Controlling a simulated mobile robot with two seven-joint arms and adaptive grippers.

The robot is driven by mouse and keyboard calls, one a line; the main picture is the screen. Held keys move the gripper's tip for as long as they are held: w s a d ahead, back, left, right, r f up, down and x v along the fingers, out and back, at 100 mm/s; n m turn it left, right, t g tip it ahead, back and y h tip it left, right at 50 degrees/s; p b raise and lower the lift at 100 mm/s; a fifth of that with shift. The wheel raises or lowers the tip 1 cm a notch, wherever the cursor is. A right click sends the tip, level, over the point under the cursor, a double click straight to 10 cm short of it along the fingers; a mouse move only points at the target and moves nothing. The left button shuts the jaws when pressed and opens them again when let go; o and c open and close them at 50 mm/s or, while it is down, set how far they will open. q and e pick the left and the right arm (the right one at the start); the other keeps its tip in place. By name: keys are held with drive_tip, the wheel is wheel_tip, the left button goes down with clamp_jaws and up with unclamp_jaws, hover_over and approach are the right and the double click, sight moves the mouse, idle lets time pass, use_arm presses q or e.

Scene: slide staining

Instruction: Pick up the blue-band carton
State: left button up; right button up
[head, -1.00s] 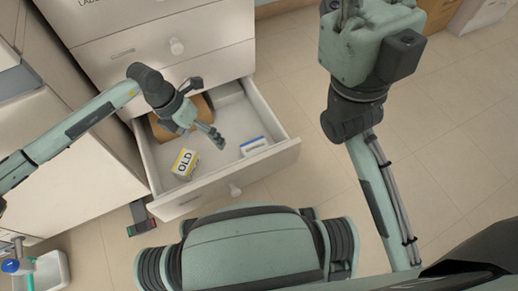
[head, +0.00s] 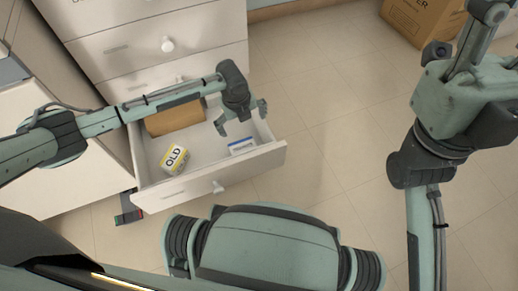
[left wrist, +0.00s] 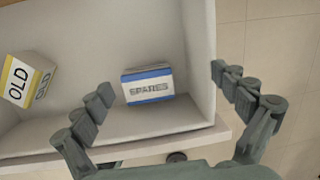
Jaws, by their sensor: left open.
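The blue-band carton (head: 242,147) is a small white box with a blue stripe, lying in the right part of the open drawer. In the left wrist view the carton (left wrist: 148,86) reads "SPARES" and shows between the fingertips. My left gripper (head: 243,121) is open and empty, over the drawer's right end, with its fingers pointing down toward the carton. In the left wrist view the left gripper (left wrist: 161,82) has its fingers spread wide either side of the carton, with no contact seen. My right gripper (head: 485,30) is at the top right, away from the drawer, its fingertips partly cut off.
The drawer (head: 200,185) has raised walls around the carton. A yellow-banded "OLD" carton (head: 175,159) lies to the left in it, and a brown box (head: 175,117) at its back. A cardboard box (head: 420,18) stands on the floor at top right. The floor between is clear.

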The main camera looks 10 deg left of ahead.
sight(242, 147)
use_arm(q)
drive_tip(key=s, duration=0.1)
drive_tip(key=s+f+g, duration=0.1)
drive_tip(key=s, duration=0.1)
drive_tip(key=s+g, duration=0.1)
drive_tip(key=shift+s+d+f+m, duration=0.15)
drive_tip(key=shift+d+f+m, duration=0.15)
drive_tip(key=shift+m, duration=0.1)
drive_tip(key=f+b, duration=0.1)
drive_tip(key=f, duration=0.1)
drive_tip(key=f+b, duration=0.1)
drive_tip(key=f, duration=0.1)
drive_tip(key=f+b, duration=0.1)
drive_tip(key=f, duration=0.1)
drive_tip(key=shift+w+a+f+b, duration=0.1)
drive_tip(key=shift+w+f+b, duration=0.2)
drive_tip(key=shift+f+b, duration=0.1)
drive_tip(key=shift+c, duration=0.3)
drive_tip(key=c, duration=1.2)
